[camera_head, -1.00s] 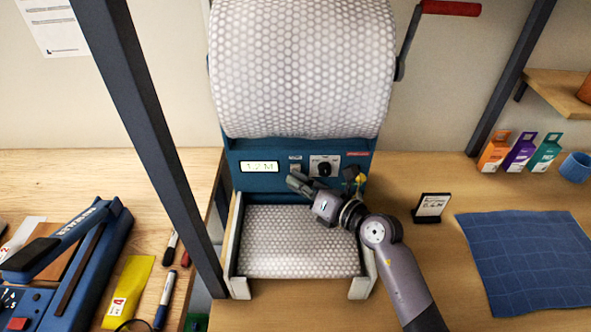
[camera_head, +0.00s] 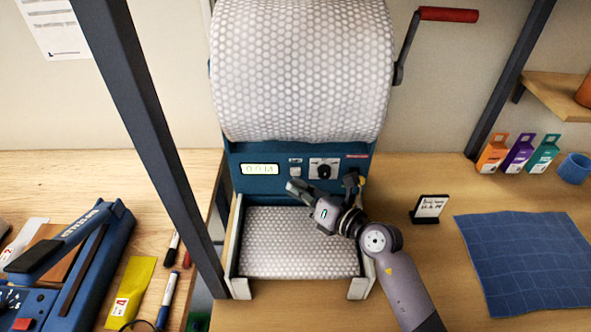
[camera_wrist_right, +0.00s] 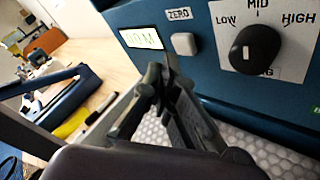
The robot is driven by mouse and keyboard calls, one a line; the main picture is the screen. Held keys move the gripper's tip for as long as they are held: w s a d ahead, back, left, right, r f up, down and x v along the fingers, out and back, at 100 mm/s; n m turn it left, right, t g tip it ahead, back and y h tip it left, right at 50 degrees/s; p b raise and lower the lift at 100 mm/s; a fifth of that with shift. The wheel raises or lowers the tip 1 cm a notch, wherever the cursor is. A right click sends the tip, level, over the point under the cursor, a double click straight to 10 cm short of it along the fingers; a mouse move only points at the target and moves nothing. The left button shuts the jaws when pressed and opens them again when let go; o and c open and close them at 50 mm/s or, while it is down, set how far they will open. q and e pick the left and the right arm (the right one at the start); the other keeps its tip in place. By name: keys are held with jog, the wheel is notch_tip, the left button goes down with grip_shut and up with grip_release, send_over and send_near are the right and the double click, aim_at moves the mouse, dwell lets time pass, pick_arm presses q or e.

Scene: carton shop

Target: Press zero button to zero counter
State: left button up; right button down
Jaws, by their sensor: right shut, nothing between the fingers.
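The blue dispenser panel carries the counter (camera_head: 260,168), a lit display that reads about 0.0 M; it also shows in the right wrist view (camera_wrist_right: 141,39). The zero button (camera_head: 295,172) is a pale square key right of the display; in the right wrist view the button (camera_wrist_right: 184,44) sits under a ZERO label. My right gripper (camera_head: 292,187) is shut and empty, just below and in front of the button. In the right wrist view its fingertips (camera_wrist_right: 162,72) are left of and below the button, with a visible gap. My left gripper is not in view.
A black dial (camera_head: 323,171) sits right of the button. A bubble-wrap roll (camera_head: 302,70) hangs above, with a red-handled crank (camera_head: 448,14) at its right.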

jog(key=s+p, duration=0.2)
jog(key=s, duration=0.3)
jog(key=shift+p, duration=0.3)
jog(key=shift+f, duration=0.1)
dwell(0.8)
